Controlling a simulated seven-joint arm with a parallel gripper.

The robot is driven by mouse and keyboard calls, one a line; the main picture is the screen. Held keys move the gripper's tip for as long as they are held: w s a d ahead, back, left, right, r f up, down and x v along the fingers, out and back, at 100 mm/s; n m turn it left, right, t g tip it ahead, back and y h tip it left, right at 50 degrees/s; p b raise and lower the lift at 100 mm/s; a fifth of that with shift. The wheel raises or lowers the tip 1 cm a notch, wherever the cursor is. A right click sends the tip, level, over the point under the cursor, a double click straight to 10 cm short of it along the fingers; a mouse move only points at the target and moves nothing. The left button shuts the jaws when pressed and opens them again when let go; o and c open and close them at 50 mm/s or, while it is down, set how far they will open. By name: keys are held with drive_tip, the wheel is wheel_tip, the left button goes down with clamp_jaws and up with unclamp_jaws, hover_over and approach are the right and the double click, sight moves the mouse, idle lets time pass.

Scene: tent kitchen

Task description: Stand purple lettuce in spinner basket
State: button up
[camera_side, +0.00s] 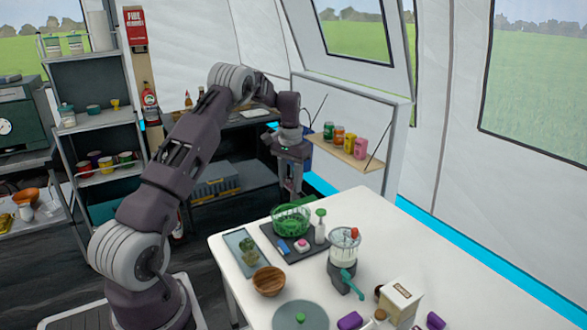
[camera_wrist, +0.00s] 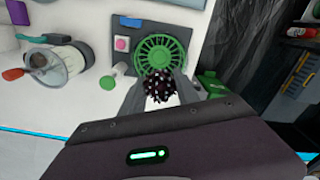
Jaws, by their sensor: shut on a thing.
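The purple lettuce (camera_wrist: 161,88) is a dark purple, frilly clump with pale specks, seen in the wrist view. My gripper (camera_wrist: 160,84) is shut on it, one finger on each side. The green spinner basket (camera_wrist: 162,55) is round and slotted, just beyond the lettuce in that view. In the side view the basket (camera_side: 291,220) stands on a dark mat, and my gripper (camera_side: 292,192) points down just above its far rim. The lettuce cannot be made out there. Whether it touches the basket, I cannot tell.
Close to the basket are a green-topped white bottle (camera_side: 320,228), a pink-and-white block (camera_side: 302,246) and a blue piece (camera_side: 284,247). A clear jug with a teal handle (camera_side: 343,245), a wooden bowl (camera_side: 268,281) and a tray (camera_side: 242,251) stand nearer the camera.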

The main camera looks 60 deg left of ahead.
approach(291, 217)
drive_tip(key=d+f, duration=0.1)
drive_tip(key=f, duration=0.1)
drive_tip(key=s+d+f, duration=0.2)
drive_tip(key=f, duration=0.1)
drive_tip(key=shift+s+d+f, duration=0.1)
drive_tip(key=shift+d+f, duration=0.2)
drive_tip(key=shift+f, duration=0.5)
idle(1.0)
drive_tip(key=o, duration=0.7)
drive_tip(key=shift+r, duration=5.45)
